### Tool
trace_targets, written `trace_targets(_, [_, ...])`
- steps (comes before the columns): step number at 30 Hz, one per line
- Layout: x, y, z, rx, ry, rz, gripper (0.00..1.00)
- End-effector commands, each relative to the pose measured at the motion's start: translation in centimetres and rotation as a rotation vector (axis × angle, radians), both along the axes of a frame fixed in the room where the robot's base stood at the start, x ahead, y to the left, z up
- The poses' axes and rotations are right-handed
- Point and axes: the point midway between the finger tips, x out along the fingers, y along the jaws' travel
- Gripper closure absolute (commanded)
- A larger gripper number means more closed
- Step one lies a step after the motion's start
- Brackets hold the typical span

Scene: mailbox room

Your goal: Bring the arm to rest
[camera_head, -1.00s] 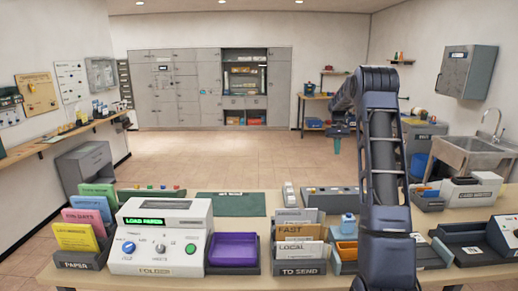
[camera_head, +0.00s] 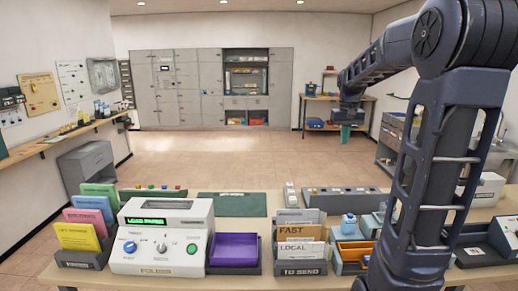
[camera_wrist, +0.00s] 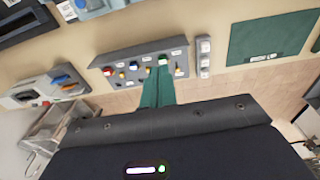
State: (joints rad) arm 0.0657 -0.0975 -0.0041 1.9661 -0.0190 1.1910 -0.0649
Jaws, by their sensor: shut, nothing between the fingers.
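My arm rises from the right front of the table in the head view, bends at a high elbow and reaches back to the left. My gripper (camera_head: 345,134) hangs at its far end, its teal fingers pointing down above and beyond the table's far edge. It looks shut and empty. In the wrist view the teal fingers (camera_wrist: 158,88) are together with nothing between them, in front of a grey panel of buttons (camera_wrist: 135,66). The same panel shows in the head view (camera_head: 341,203), nearer than the gripper.
My arm partly hides the sink and the table's right side. The floor behind the table is open.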

Motion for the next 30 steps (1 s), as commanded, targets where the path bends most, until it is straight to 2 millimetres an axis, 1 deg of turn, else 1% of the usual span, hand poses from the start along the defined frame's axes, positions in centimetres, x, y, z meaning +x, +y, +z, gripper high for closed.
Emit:
trace_targets(1, [-1.6, 0.3, 0.3, 0.000, -0.018, 0.000, 1.00])
trace_targets(6, [-6.3, 1.2, 0.5, 0.002, -0.072, 0.003, 1.00])
trace_targets(14, [-13.3, 2.4, -0.3, 0.006, -0.155, 0.003, 1.00])
trace_targets(18, [-16.9, 2.9, -1.3, 0.009, -0.200, 0.003, 1.00])
trace_targets(24, [-21.7, 3.5, -3.4, 0.014, -0.262, 0.005, 1.00])
trace_targets(27, [-23.5, 3.7, -4.4, 0.017, -0.287, 0.005, 1.00])
trace_targets(30, [-24.8, 3.8, -5.3, 0.019, -0.306, 0.005, 1.00])
